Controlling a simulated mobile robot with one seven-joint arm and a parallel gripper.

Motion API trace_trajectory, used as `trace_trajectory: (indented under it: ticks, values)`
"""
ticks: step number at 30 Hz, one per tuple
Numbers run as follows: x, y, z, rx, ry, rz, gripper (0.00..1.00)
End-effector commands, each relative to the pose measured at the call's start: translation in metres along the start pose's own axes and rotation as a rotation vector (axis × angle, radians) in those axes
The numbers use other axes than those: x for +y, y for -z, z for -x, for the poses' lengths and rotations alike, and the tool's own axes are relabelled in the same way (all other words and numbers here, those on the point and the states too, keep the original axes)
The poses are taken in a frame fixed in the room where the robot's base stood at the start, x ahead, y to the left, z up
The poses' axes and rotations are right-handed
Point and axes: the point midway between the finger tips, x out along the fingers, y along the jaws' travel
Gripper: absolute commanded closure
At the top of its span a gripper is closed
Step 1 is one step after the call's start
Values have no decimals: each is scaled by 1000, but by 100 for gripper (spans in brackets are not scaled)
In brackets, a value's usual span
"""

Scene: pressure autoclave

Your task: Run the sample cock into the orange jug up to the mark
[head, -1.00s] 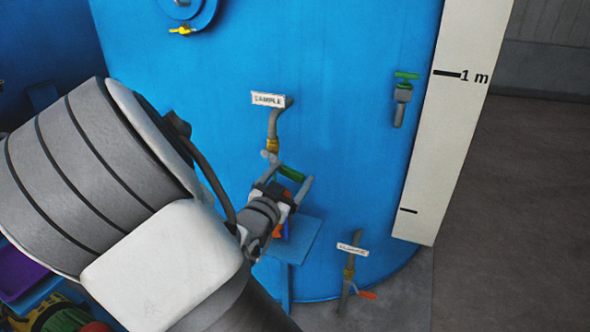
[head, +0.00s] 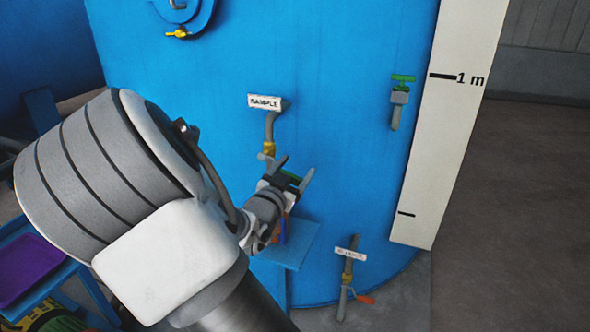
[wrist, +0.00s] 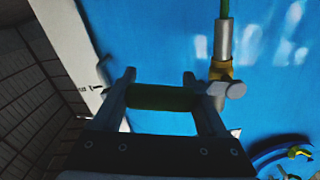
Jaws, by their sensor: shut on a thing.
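The sample cock (head: 269,148) comes off the blue tank below a white SAMPLE label (head: 264,102). It has a grey pipe and a brass-coloured body, which also shows in the wrist view (wrist: 220,70). My gripper (head: 294,171) is at the cock, shut on its green handle (wrist: 160,97), which lies crosswise between the two fingers. The orange jug is mostly hidden behind my gripper in the head view; only a small orange patch (head: 276,236) shows above the blue stand (head: 292,254). Its mark, its level and any flow cannot be seen.
A second labelled cock with an orange handle (head: 365,299) is low on the tank. A green-handled valve (head: 402,95) is to the right, beside the white scale board (head: 425,170). A purple tray (head: 30,268) sits at lower left. Floor at right is clear.

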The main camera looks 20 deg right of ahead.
Motion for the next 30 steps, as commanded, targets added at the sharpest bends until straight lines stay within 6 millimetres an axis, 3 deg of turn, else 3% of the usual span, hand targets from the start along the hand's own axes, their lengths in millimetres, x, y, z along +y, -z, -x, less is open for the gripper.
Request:
trace_trajectory:
  ticks: [1,4,5,14,30]
  values:
    - [0,0,0,0,0,0,81]
    - [0,0,0,0,0,0,99]
    - [0,0,0,0,0,0,100]
    - [-1,5,0,0,-1,23,100]
    - [-5,25,0,0,0,275,100]
